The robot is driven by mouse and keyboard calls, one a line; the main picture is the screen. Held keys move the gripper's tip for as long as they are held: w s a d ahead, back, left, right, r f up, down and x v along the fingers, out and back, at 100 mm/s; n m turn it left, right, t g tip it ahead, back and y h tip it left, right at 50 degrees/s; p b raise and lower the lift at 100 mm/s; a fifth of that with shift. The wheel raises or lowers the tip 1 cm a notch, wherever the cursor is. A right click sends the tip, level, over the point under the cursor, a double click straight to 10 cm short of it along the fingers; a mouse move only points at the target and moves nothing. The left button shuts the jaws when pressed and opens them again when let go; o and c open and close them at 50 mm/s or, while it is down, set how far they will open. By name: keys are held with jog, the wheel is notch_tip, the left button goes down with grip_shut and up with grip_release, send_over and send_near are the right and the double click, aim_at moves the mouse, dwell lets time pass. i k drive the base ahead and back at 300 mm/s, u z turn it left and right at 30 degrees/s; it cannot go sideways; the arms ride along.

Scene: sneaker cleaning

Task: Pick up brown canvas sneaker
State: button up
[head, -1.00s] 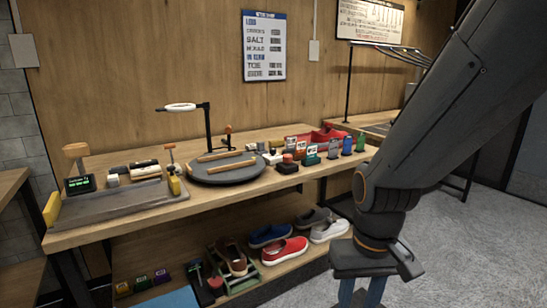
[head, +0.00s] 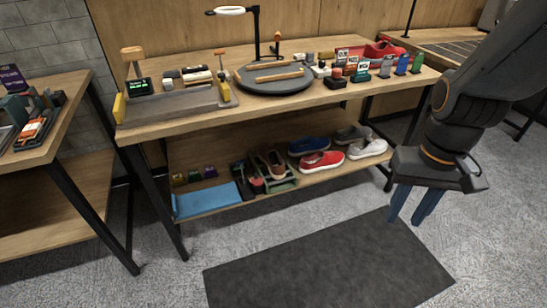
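The brown canvas sneaker (head: 274,162) sits on the lower shelf (head: 330,177) of the workbench, in a green-framed holder (head: 283,183). A red sneaker (head: 322,161), a blue sneaker (head: 308,146), a light grey sneaker (head: 368,149) and a dark grey sneaker (head: 353,134) stand to its right on the same shelf. My gripper (head: 410,219) hangs at the right, pointing down in front of the bench, well apart from the brown sneaker. Its two blue fingers are apart with nothing between them.
The workbench top (head: 190,118) holds a round dark turntable (head: 275,78), a lamp, brushes and bottles. A blue cloth or mat (head: 203,200) lies on the shelf's left. A dark floor mat (head: 330,262) lies in front. Another table (head: 45,150) stands at the left.

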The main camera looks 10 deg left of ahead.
aim_at(271, 155)
jog(key=z, duration=1.35)
jog(key=i, duration=0.65)
jog(key=u, duration=2.4)
